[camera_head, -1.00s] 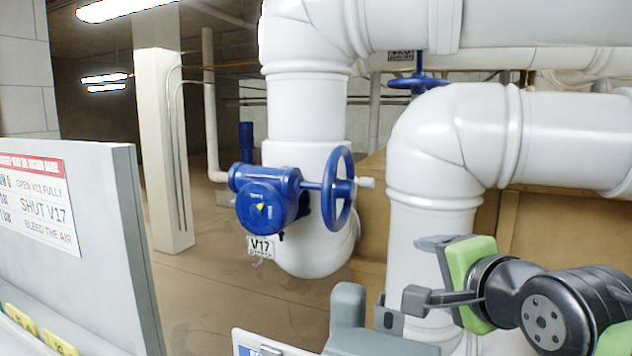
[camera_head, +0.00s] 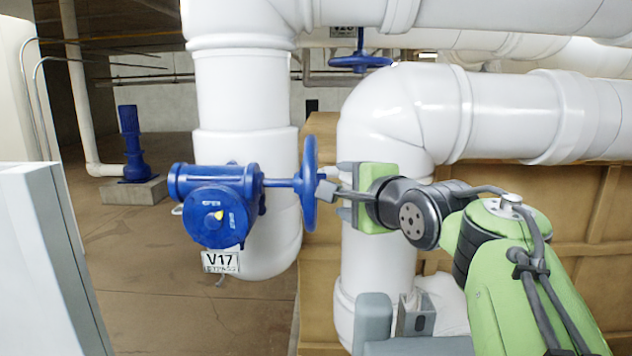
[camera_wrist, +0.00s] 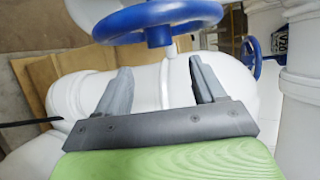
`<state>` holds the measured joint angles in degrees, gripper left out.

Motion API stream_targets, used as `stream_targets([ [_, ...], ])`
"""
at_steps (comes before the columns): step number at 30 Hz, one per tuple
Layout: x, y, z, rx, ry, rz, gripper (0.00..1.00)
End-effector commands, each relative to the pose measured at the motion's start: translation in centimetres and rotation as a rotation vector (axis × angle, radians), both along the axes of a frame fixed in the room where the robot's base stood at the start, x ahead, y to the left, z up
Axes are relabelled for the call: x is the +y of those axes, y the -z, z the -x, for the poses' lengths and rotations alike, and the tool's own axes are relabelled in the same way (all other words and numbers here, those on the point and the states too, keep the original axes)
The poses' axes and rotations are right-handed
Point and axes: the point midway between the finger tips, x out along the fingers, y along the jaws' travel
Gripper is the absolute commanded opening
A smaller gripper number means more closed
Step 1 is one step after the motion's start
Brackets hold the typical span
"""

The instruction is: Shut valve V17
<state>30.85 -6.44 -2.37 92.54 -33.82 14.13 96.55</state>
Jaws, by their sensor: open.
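Valve V17 is a blue gear-operated valve (camera_head: 215,200) on a white vertical pipe, left of centre in the head view. Its tag (camera_head: 220,262) reads V17 and hangs below the body. A yellow pointer sits on its round face. Its blue handwheel (camera_head: 309,184) is seen nearly edge-on, on a shaft to the right of the body. My gripper (camera_head: 330,180) is close to the right side of the handwheel. In the wrist view the open jaws (camera_wrist: 158,88) are empty, with the handwheel (camera_wrist: 160,20) ahead of them. Whether a finger touches the wheel I cannot tell.
A second blue handwheel (camera_head: 360,62) sits behind, on the upper pipes; its tag appears to read V20. A white elbow pipe (camera_head: 390,115) stands close by my gripper. A grey panel (camera_head: 45,265) is at the left edge. Open floor (camera_head: 150,300) lies below the valve.

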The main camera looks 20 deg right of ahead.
Motion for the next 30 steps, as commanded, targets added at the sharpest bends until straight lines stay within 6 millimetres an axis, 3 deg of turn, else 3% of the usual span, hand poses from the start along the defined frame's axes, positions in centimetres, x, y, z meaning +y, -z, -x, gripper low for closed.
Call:
stream_targets([
  [6, 0.2, 0.9, -5.6, 0.003, -0.004, -0.001, 0.69],
  [12, 0.2, 1.5, -9.2, 0.001, -0.003, 0.000, 0.69],
  [23, 0.1, 1.8, -10.1, 0.000, -0.001, 0.002, 0.69],
  [30, 0.1, 1.8, -10.1, 0.000, -0.001, 0.001, 0.33],
])
